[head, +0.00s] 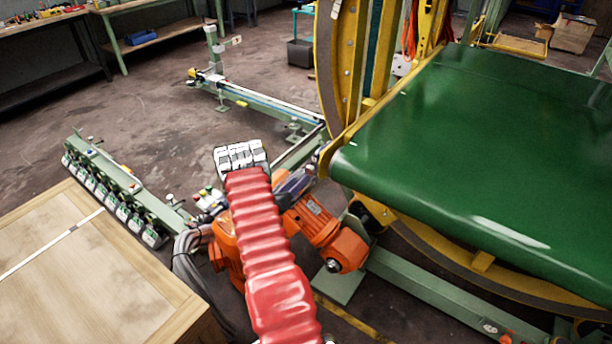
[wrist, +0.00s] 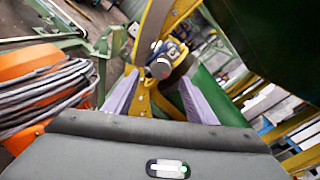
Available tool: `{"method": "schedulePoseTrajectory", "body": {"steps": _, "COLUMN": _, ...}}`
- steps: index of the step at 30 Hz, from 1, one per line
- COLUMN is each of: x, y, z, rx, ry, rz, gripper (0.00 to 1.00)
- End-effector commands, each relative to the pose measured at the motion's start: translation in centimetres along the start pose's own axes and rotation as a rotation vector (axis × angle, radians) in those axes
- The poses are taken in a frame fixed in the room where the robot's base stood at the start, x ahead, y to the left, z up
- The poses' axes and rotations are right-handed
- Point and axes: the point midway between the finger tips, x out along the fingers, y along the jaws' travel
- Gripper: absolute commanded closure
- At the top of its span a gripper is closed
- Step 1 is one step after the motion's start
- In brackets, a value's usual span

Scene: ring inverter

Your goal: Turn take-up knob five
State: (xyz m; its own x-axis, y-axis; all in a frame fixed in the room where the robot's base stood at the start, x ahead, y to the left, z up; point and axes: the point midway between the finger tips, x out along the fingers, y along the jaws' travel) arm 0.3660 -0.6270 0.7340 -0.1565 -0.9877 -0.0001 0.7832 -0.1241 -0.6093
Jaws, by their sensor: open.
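In the wrist view, a dark round knob-like part (wrist: 160,68) with a small reddish centre sits on a blue and yellow mount by the yellow ring frame. No number is readable, so I cannot tell whether it is take-up knob five. My gripper (wrist: 159,78) is open, its two purple-grey fingers spread to either side of this part in the picture. Nothing is held between them, and I cannot tell the remaining distance. In the head view my red-sleeved arm reaches up the middle and hides much of the area around my gripper.
A green belt table (head: 480,150) on the yellow ring frame (head: 335,70) fills the right. An orange motor (head: 325,235) lies low beside my arm. A green rail with several clamp-like units (head: 110,200) and a wooden crate (head: 90,275) are at left. Grey cables (wrist: 50,95) show in the wrist view.

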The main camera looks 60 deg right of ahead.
Motion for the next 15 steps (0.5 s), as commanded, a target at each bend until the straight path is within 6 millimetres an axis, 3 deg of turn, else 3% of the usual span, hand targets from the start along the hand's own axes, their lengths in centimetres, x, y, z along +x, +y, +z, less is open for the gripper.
{"method": "schedulePoseTrajectory", "body": {"steps": 9, "x": 4.7, "y": -0.1, "z": -0.1, "rx": 0.001, "ry": 0.001, "rz": -0.002, "gripper": 0.49}}
{"method": "schedulePoseTrajectory", "body": {"steps": 15, "x": 5.9, "y": 0.0, "z": -0.1, "rx": 0.0, "ry": 0.001, "rz": -0.001, "gripper": 0.49}}
